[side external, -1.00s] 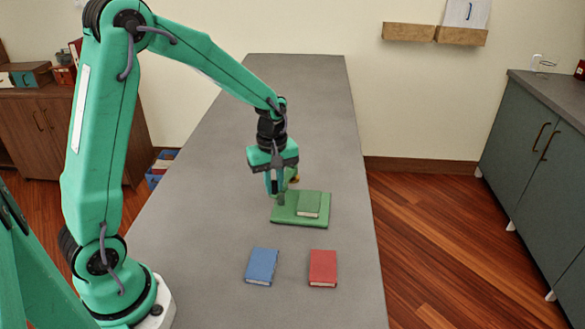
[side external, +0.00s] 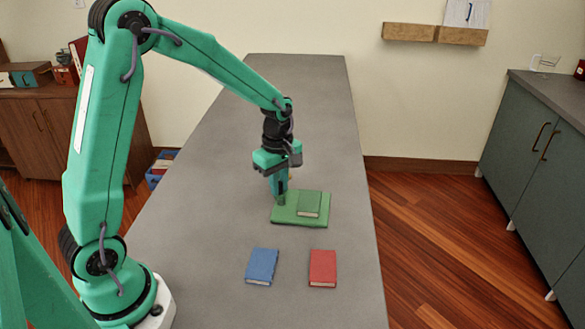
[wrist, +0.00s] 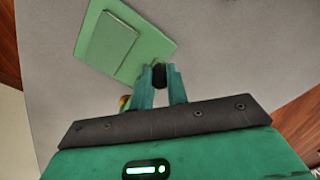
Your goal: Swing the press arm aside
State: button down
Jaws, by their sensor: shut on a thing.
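The press is a flat green base plate (side external: 286,217) on the grey table, with a green book (side external: 309,204) lying on it. In the wrist view the plate (wrist: 158,52) and book (wrist: 109,48) are at the upper left. My gripper (side external: 280,199) points down at the plate's left back edge. In the wrist view its fingers (wrist: 160,84) are closed on a small dark piece (wrist: 159,76), seemingly the press arm's handle. A yellowish piece (wrist: 124,101) shows left of the fingers. The rest of the press arm is hidden by my gripper.
A blue book (side external: 261,266) and a red book (side external: 323,268) lie apart on the table in front of the plate. The table (side external: 300,90) is clear behind the press. Its right edge is close to the plate.

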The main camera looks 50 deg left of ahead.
jog(key=c, duration=1.4)
grip_release()
jog(key=shift+o, duration=0.2)
jog(key=shift+r, duration=0.15)
jog(key=shift+r, duration=3.8)
jog(key=s+d+r+m+t, duration=0.2)
jog(key=s+r+m, duration=0.2)
jog(key=s+m, duration=0.5)
jog(key=s+d+r+m+t, duration=0.2)
jog(key=s+r+m+t, duration=0.1)
jog(key=s+m, duration=0.6)
jog(key=shift+s+r+t, duration=0.3)
jog(key=shift+s+r, duration=0.1)
jog(key=shift+r, duration=0.2)
